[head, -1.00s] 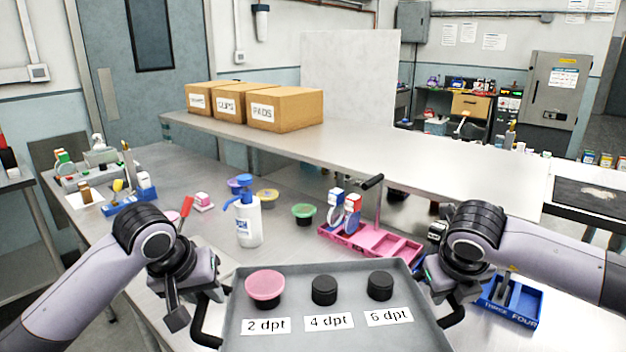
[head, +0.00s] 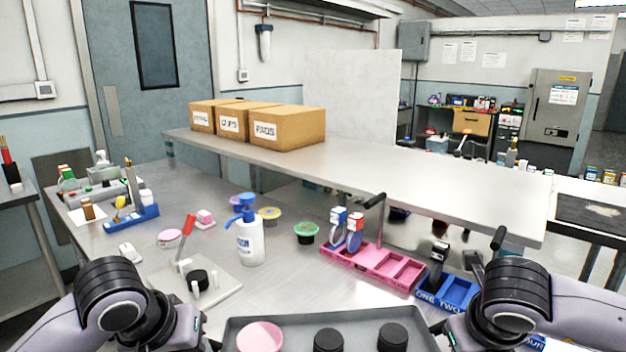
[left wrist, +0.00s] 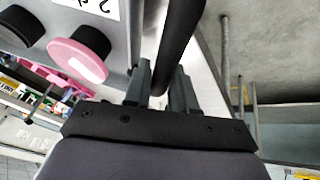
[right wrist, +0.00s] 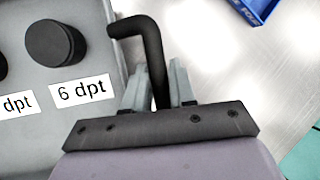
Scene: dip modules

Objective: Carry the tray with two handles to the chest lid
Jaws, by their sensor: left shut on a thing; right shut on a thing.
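The grey tray (head: 285,322) is at the bottom edge of the head view, its near part cut off. It carries a pink-capped pot (head: 259,338) and two black-capped pots (head: 328,341) (head: 392,337), with "6 dpt" readable in the right wrist view. My left gripper (left wrist: 162,82) is shut on one black tray handle (left wrist: 178,45). My right gripper (right wrist: 158,82) is shut on the other black handle (right wrist: 148,35). Both grippers' fingers are hidden in the head view. I cannot make out a chest lid.
The bench ahead holds a white pump bottle (head: 249,240), a pink rack (head: 370,262), a blue rack (head: 458,292) and a white board (head: 222,285). A raised shelf (head: 420,175) carries cardboard boxes (head: 288,128) at its left; its right part is clear.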

